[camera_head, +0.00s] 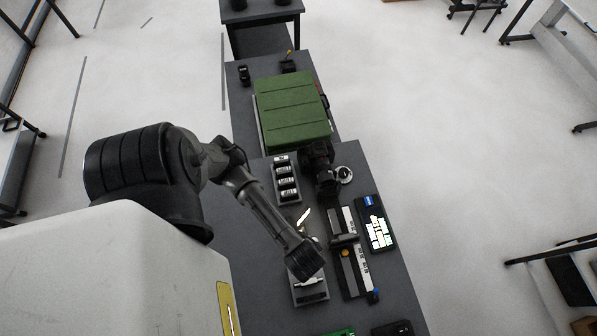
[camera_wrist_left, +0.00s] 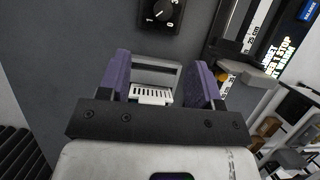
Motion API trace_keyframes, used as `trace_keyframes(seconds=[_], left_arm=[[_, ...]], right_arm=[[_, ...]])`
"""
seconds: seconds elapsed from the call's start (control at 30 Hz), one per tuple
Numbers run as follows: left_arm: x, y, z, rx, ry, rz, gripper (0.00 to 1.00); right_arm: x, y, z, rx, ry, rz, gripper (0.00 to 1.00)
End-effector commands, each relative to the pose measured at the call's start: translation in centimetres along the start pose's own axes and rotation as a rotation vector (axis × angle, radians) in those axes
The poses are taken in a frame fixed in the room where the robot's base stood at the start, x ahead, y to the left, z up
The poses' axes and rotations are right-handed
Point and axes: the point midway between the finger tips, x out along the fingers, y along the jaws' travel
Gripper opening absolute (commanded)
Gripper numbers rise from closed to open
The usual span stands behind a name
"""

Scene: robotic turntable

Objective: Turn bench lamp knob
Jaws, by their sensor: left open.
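A round black knob (camera_wrist_left: 160,10) with a light pointer and scale marks sits on a dark panel at the top of the left wrist view. My left gripper (camera_wrist_left: 158,82) is open, with its two purple-grey fingers below the knob in that view and apart from it. A white slotted piece (camera_wrist_left: 152,96) shows between the fingers, and I cannot tell its exact depth. In the head view my left gripper (camera_head: 309,278) is over the near part of the bench, above a dark tray-like unit (camera_head: 312,297). I cannot pick out the knob there. My right gripper is not in view.
Right of my gripper are dark rail units (camera_head: 351,270) and a lit tablet (camera_head: 375,222). A row of small boxes (camera_head: 285,180), a round dial-like piece (camera_head: 344,174) and a green case (camera_head: 292,110) stand farther back. Bare bench lies left of my forearm.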

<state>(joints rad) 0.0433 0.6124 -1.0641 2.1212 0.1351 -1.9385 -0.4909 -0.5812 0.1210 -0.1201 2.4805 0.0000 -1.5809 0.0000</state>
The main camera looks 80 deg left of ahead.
Motion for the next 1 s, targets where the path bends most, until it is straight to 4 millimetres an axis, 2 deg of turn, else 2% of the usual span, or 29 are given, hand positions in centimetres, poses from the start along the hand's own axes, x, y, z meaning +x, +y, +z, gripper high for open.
trace_keyframes(seconds=[0.17,0.7,1.0], left_arm=[[1.3,-0.1,0.0,0.024,-0.002,-0.001,0.59],[10.7,-0.1,0.0,0.022,0.0,-0.002,0.59],[13.3,-0.1,0.0,0.022,0.001,-0.003,0.59]], right_arm=[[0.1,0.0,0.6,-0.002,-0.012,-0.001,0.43],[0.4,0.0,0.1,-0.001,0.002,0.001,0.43],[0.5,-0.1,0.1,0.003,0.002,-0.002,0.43]])
